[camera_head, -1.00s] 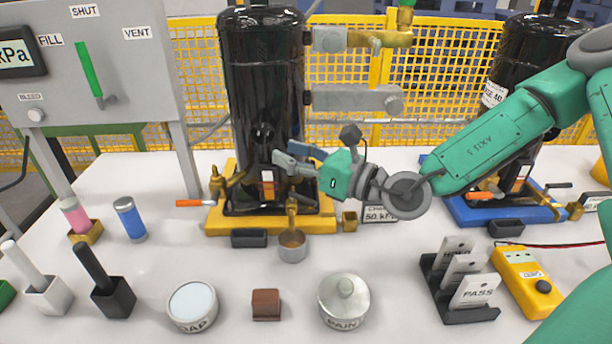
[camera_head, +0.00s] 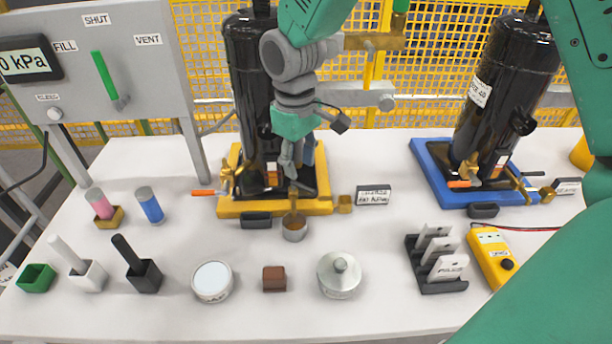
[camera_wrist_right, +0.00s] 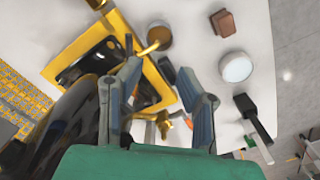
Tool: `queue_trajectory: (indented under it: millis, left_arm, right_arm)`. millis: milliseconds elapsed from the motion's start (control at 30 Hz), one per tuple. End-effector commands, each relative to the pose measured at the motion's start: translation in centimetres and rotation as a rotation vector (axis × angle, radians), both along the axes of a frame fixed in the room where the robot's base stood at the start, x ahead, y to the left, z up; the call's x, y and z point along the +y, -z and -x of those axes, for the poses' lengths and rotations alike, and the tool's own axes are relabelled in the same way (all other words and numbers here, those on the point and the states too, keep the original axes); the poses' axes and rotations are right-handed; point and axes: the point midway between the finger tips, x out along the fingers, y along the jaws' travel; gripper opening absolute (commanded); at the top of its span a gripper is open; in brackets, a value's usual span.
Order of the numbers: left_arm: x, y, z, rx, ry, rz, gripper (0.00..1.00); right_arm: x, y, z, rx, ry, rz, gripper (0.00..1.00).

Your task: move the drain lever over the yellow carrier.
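The yellow carrier (camera_head: 322,207) holds a black compressor tank (camera_head: 250,100). The drain lever (camera_head: 204,192) has an orange handle that sticks out past the carrier's left edge, joined to a brass valve (camera_head: 229,178). In the right wrist view the orange lever (camera_wrist_right: 188,122) shows small, near one finger. My right gripper (camera_head: 299,168) hangs over the carrier's right part, in front of the tank, well to the right of the lever. In the right wrist view its two fingers (camera_wrist_right: 160,95) are apart with nothing gripped between them. My left gripper is not in view.
A brass drain spout (camera_head: 293,200) stands above a small cup (camera_head: 294,229) at the carrier's front. A blue carrier (camera_head: 428,172) with another tank stands at the right. A grey panel leg (camera_head: 193,150) rises left of the carrier. Several small items line the table front.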

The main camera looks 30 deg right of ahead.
Motion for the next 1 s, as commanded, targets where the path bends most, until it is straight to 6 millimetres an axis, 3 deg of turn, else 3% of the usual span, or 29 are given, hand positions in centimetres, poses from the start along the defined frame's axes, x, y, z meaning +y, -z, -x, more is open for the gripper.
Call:
queue_trajectory:
  millis: [100,267,800,1000]
  left_arm:
    - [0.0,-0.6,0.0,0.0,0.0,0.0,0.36]
    - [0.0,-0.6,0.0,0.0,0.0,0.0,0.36]
    - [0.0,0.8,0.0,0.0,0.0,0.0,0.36]
    - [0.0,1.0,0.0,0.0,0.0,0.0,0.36]
  right_arm:
    - [-1.4,-1.8,-2.0,-0.062,-0.097,0.118,0.32]
    - [-2.0,-1.7,-2.7,-0.082,-0.133,0.163,0.32]
    - [-3.8,8.4,-3.3,-0.078,-0.132,0.158,0.32]
    - [-4.2,10.6,-3.5,-0.081,-0.133,0.158,0.32]
